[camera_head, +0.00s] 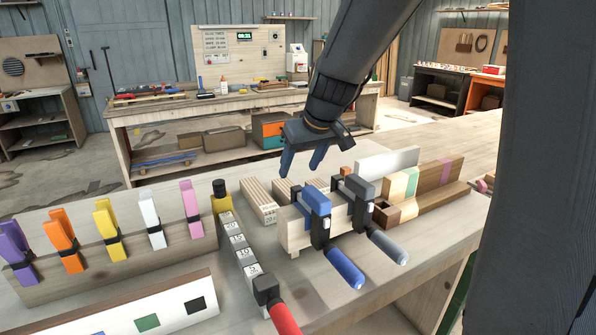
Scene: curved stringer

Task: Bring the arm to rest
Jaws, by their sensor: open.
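My gripper (303,161) hangs from my dark arm near the middle of the view. Its two blue-grey fingers point down and are apart, with nothing between them. It is above and behind a blue clamp (317,202) and a grey clamp (357,196), which sit on a pale wooden block (292,232) on the workbench (375,290). The fingers look clear of the clamps, though the exact gap cannot be told.
A rack (60,275) of several coloured spring clamps stands at left. A numbered bar clamp (238,250) with a red handle lies beside the block. Striped wood pieces (430,190) stand at right. Another bench (190,105) is behind.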

